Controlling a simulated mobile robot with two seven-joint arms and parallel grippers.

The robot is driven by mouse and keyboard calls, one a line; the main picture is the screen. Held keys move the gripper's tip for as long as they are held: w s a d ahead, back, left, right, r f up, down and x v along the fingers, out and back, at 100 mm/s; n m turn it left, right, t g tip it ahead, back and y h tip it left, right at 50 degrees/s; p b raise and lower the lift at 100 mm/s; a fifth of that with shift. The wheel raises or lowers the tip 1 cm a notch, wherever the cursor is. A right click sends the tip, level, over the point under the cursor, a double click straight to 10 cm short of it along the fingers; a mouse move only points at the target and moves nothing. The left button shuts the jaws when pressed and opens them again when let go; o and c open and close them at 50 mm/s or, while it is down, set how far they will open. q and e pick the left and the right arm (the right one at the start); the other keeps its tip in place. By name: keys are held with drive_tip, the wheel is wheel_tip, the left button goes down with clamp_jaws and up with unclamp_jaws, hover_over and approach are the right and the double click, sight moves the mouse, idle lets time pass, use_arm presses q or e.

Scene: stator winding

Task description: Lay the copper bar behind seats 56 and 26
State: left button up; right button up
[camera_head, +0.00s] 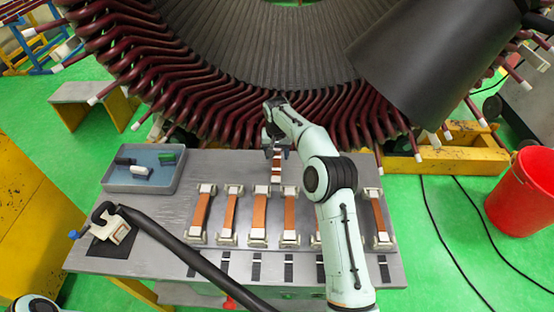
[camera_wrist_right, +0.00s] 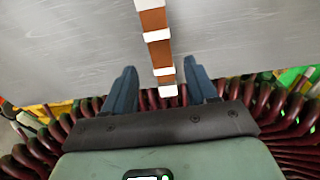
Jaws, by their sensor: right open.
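A copper bar with white bands (camera_head: 277,171) shows at the back edge of the grey table, below the stator's dark red coil ends (camera_head: 215,120). My right gripper (camera_head: 278,151) is over its upper end, fingers apart. In the right wrist view the banded bar (camera_wrist_right: 158,52) runs down between the two blue fingers (camera_wrist_right: 160,80), with a gap on each side. Several other copper bars (camera_head: 264,210) rest in pairs of white seats (camera_head: 257,237) along the table; my right arm covers part of that row. Seat numbers are not readable. My left gripper is outside the views.
A blue-grey tray (camera_head: 121,179) with small parts stands at the table's left. The stator (camera_head: 265,45) overhangs the back. A red bucket (camera_head: 524,192) stands right of the table.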

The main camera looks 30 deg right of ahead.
sight(277, 167)
wheel_tip(277, 167, up, 7)
drive_tip(key=shift+s+a+r, duration=0.2)
drive_tip(key=shift+s+a, duration=0.05)
drive_tip(key=shift+s, duration=0.15)
idle(0.4)
